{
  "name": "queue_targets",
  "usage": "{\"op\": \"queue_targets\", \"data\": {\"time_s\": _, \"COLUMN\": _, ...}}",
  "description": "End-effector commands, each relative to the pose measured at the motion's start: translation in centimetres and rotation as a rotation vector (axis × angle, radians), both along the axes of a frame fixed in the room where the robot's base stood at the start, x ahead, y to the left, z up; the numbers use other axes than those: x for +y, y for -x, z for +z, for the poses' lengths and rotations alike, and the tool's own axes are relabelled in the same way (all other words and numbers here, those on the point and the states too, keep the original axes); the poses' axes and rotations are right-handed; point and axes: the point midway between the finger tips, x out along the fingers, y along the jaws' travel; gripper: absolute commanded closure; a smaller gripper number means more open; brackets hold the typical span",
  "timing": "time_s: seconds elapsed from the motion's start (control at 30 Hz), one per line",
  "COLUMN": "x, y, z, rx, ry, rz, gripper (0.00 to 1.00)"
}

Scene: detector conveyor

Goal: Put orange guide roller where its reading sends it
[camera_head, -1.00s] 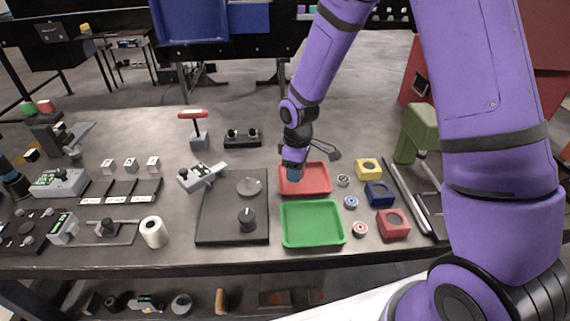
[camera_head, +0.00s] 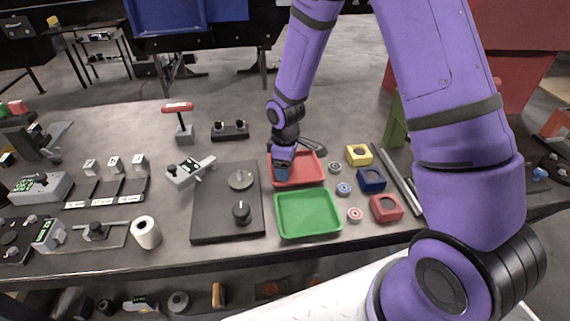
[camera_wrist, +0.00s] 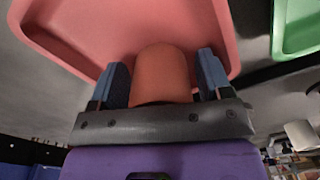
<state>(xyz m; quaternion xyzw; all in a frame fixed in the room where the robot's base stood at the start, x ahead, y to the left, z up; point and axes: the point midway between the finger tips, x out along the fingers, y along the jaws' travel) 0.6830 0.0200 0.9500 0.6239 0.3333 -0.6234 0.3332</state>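The orange guide roller (camera_wrist: 163,72) sits between the two blue fingers of my gripper (camera_wrist: 164,78) in the wrist view. In the head view my gripper (camera_head: 282,170) is low at the left part of the red tray (camera_head: 318,180); the roller is not clearly visible there. The red tray also fills the top of the wrist view (camera_wrist: 85,45), beyond the roller. The green tray (camera_head: 308,235) is nearer the front and looks empty. I cannot tell whether the roller touches the red tray's floor.
Right of the trays are small rollers (camera_head: 344,189) and yellow (camera_head: 359,155), blue (camera_head: 371,180) and red (camera_head: 386,208) blocks. A dark plate with knobs (camera_head: 225,222) lies left.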

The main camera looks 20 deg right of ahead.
Motion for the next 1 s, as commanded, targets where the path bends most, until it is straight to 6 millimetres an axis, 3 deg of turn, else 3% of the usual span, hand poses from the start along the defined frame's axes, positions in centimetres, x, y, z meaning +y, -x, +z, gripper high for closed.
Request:
{"op": "queue_targets", "data": {"time_s": 0.43, "x": 0.0, "y": 0.0, "z": 0.9, "rx": -0.001, "ry": 0.0, "rz": 0.0, "gripper": 0.23}}
{"op": "queue_targets", "data": {"time_s": 1.0, "x": -0.1, "y": -0.1, "z": 10.4, "rx": -0.004, "ry": 0.0, "rz": -0.001, "gripper": 0.23}}
